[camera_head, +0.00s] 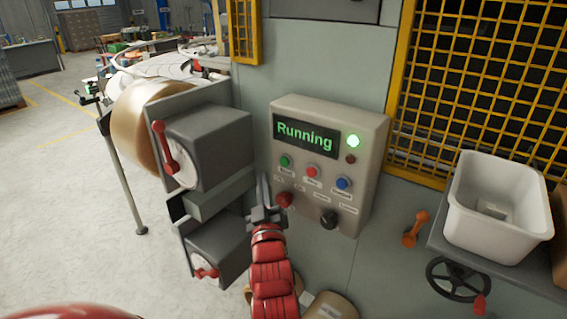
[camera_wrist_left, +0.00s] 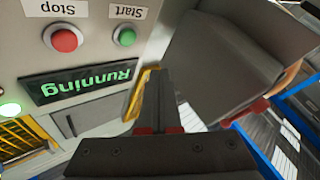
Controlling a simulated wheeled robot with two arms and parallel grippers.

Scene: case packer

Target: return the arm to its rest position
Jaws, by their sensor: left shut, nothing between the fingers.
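My left gripper (camera_head: 264,185) is in front of the machine, at the lower left of the control panel (camera_head: 375,130). Its fingers are shut with nothing between them, and they point up. In the left wrist view the closed fingers (camera_wrist_left: 158,100) stand in the middle, with the panel upside down at the left. The panel's screen (camera_head: 304,136) reads "Running" and its green lamp (camera_head: 353,141) is lit. My red left arm comes up from the bottom of the head view. My right gripper does not show.
Grey boxes with red levers (camera_head: 165,148) stand close to the left of my gripper, beside a large tan roll (camera_head: 135,120). At the right are an orange-handled lever (camera_head: 416,228), a white bin (camera_head: 490,240), a black handwheel (camera_head: 455,280) and a yellow mesh guard (camera_head: 480,75). Open floor (camera_head: 60,200) lies left.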

